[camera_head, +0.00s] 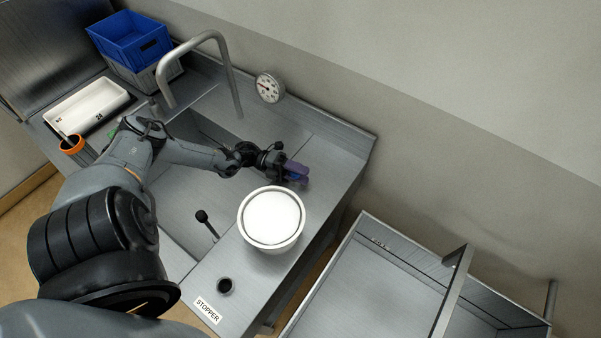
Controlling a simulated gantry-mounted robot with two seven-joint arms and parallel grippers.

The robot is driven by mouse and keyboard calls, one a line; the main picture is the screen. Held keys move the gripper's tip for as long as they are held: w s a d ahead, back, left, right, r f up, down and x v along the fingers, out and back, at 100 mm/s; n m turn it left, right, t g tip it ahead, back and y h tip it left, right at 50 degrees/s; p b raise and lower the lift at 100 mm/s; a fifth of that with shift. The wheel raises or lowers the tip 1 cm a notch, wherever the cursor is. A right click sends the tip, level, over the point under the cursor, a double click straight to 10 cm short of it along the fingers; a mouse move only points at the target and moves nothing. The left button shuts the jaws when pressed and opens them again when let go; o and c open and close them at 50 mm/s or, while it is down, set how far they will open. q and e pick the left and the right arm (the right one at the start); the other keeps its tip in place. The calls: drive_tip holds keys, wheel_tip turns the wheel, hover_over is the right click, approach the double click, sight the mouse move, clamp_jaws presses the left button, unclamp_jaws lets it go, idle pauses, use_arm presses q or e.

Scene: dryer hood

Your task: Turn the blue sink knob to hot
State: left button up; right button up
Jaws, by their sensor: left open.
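My left gripper (292,173) is open. It reaches over the counter beside the sink basin (176,205), just above the white round pot (271,218) in the picture. A purple-blue part shows at its tip; I cannot tell whether this is a finger or something beyond it. I cannot make out a separate blue knob; my left arm covers part of the sink and its back ledge. The tall grey faucet (222,55) arches over the basin. My right gripper is not in view.
A round dial gauge (269,87) is on the wall. A blue crate (130,38) sits on a grey crate (150,76) at the back left, near a white tray (88,107).

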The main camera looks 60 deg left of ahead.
use_arm(q)
drive_tip(key=shift+d, duration=0.1)
clamp_jaws()
drive_tip(key=shift+w+r+n+t+y+p, duration=0.15)
drive_tip(key=shift+n+t+y+p, duration=0.2)
drive_tip(key=shift+p, duration=0.3)
drive_tip(key=n+t+y+p, duration=0.1)
drive_tip(key=y+p, duration=0.1)
drive_tip(key=n+t+y+p, duration=0.2)
drive_tip(key=p, duration=0.1)
drive_tip(key=n+t+y+p, duration=0.2)
drive_tip(key=shift+w+a+r, duration=0.1)
drive_tip(key=shift+w+a, duration=0.05)
drive_tip(key=shift+a, duration=0.1)
drive_tip(key=n+t+y+p, duration=0.1)
drive_tip(key=n+y+p, duration=0.1)
drive_tip(key=y, duration=0.1)
drive_tip(key=shift+w+a, duration=0.1)
drive_tip(key=shift+a, duration=0.1)
drive_tip(key=shift+a+f+n+y+p, duration=0.1)
drive_tip(key=shift+n+y+p, duration=0.2)
drive_tip(key=shift+n+y, duration=0.25)
drive_tip(key=shift+a+f+n+y+p, duration=0.1)
drive_tip(key=shift+n+y+p, duration=0.2)
drive_tip(key=shift+y, duration=0.4)
drive_tip(key=shift+t+y, duration=0.25)
drive_tip(key=shift+y, duration=0.05)
